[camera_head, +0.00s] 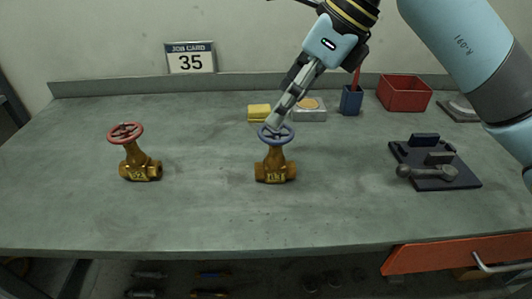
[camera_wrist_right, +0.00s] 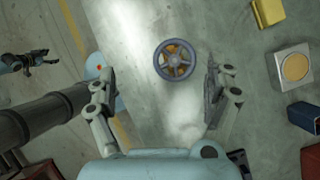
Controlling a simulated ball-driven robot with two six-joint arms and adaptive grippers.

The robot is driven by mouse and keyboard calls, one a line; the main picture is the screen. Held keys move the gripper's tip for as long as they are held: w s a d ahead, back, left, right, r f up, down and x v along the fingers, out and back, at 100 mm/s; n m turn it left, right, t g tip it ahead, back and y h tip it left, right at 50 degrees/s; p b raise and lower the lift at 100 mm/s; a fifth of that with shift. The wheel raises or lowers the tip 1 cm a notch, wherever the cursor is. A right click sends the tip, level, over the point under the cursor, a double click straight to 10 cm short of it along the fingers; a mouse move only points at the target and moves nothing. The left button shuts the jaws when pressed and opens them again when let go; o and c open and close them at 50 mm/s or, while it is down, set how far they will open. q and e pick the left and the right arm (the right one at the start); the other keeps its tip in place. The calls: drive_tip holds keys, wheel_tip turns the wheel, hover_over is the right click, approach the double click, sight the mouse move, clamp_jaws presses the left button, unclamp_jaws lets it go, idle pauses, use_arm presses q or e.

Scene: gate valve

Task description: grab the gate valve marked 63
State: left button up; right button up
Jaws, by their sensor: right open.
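A brass gate valve with a blue handwheel (camera_head: 276,170) stands upright near the middle of the bench. In the right wrist view its handwheel (camera_wrist_right: 175,60) lies between the open fingers, with a gap on each side. A second brass valve with a red handwheel (camera_head: 139,165) stands upright to the left. Both bodies carry marks too small to read surely. My right gripper (camera_head: 272,125) is open and empty, tilted down at the blue wheel; the wrist view shows its fingers (camera_wrist_right: 159,70) spread apart. Whether a fingertip touches the wheel is unclear.
A job card (camera_head: 190,58) reads 35. Behind the blue-wheeled valve are a yellow block (camera_head: 259,113), a tray with a round disc (camera_head: 310,108), a blue holder (camera_head: 351,99) and a red bin (camera_head: 404,93). A dark board (camera_head: 436,177) with tools lies right. The bench front is clear.

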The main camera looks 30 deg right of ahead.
sight(282, 130)
drive_tip(key=shift+g+h, duration=0.3)
drive_tip(key=shift+h, duration=0.5)
drive_tip(key=f, duration=0.1)
drive_tip(key=d+f, duration=0.1)
drive_tip(key=f, duration=0.1)
drive_tip(key=w+f, duration=0.1)
drive_tip(key=f, duration=0.1)
drive_tip(key=shift+w+d, duration=0.1)
drive_tip(key=shift+d, duration=0.1)
drive_tip(key=x, duration=0.5)
drive_tip(key=shift+a+f+p, duration=0.2)
drive_tip(key=shift+f+p, duration=0.15)
drive_tip(key=shift+f, duration=0.05)
drive_tip(key=shift+c, duration=0.2)
clamp_jaws()
